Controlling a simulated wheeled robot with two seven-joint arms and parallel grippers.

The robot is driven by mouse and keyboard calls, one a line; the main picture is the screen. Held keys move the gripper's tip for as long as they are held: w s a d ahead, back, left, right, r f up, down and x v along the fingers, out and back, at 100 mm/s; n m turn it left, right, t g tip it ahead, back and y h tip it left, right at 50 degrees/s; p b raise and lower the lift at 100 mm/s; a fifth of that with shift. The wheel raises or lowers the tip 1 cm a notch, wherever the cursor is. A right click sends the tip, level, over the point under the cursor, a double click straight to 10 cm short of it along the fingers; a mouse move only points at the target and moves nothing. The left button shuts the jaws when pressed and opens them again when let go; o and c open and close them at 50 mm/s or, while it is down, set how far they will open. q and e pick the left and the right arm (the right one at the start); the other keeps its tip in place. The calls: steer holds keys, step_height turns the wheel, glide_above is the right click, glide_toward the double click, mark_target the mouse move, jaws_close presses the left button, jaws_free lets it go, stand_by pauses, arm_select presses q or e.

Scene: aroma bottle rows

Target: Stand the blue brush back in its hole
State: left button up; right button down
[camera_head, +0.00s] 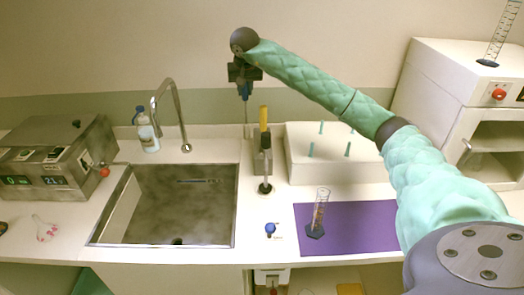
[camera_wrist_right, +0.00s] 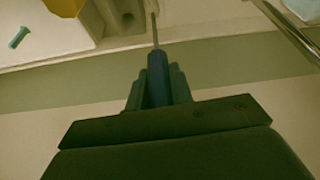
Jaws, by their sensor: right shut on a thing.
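My right gripper (camera_head: 244,78) is high in front of the back wall, shut on the blue brush (camera_head: 245,91). The brush hangs upright with its thin stem pointing down. The right wrist view shows its blue handle (camera_wrist_right: 157,75) between the fingers and the stem beyond. A dark grey holder (camera_head: 263,155) stands on the counter below and slightly right, with a yellow handle (camera_head: 264,117) rising from it. In the wrist view, the holder (camera_wrist_right: 124,16) shows a round opening beside the brush stem. The stem looks apart from the holder. My left gripper is not in view.
A sink (camera_head: 130,241) with a tall tap (camera_head: 182,120) is left of the holder. A white block with teal pegs (camera_head: 300,165) stands close on the right. A purple mat (camera_head: 365,225) bears a small cylinder (camera_head: 318,215). A bottle (camera_head: 147,133) stands behind the sink.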

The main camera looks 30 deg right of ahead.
steer(key=d+r+m, duration=0.1)
steer(key=d+r, duration=0.1)
steer(key=d, duration=0.5)
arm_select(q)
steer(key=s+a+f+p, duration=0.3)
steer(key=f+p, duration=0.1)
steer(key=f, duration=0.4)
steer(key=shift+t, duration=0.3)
arm_select(e)
step_height(320, 180, down, 10)
steer(key=shift+w+d, duration=0.2)
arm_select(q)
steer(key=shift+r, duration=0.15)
arm_select(e)
steer(key=shift+f, duration=0.1)
steer(key=c, duration=1.3)
jaws_free()
steer(key=shift+o, duration=0.3)
